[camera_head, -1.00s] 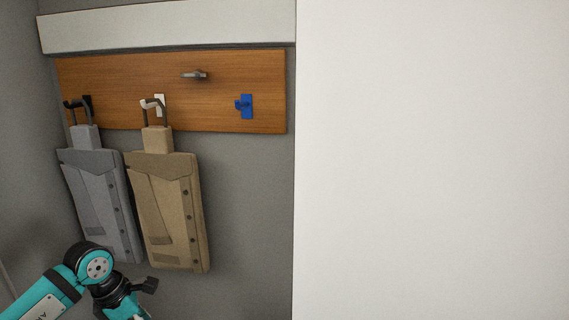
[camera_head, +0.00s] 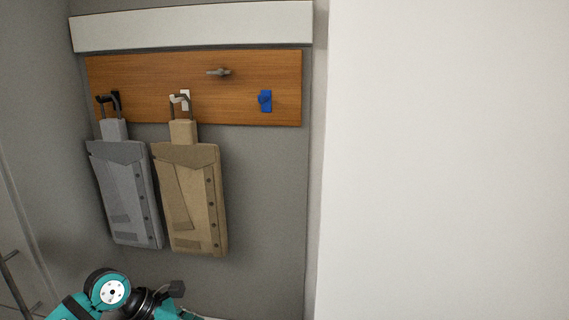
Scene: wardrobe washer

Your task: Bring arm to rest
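Part of my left arm (camera_head: 112,292), teal and black, shows at the bottom left, below the hanging garments and apart from them. Its gripper is not clearly visible; a dark piece shows at the arm's right end, near the lower frame edge, and I cannot tell whether it is a finger. My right arm and gripper are out of view. A grey folded garment (camera_head: 125,195) and a tan folded garment (camera_head: 190,200) hang by hooked handles on a wooden hook board (camera_head: 245,100).
The board also bears an empty grey hook (camera_head: 219,72) and an empty blue hook (camera_head: 265,100). A white shelf (camera_head: 190,27) is above. A large white wall or panel (camera_head: 450,160) fills the right side. A door with a dark handle (camera_head: 15,285) stands at the far left.

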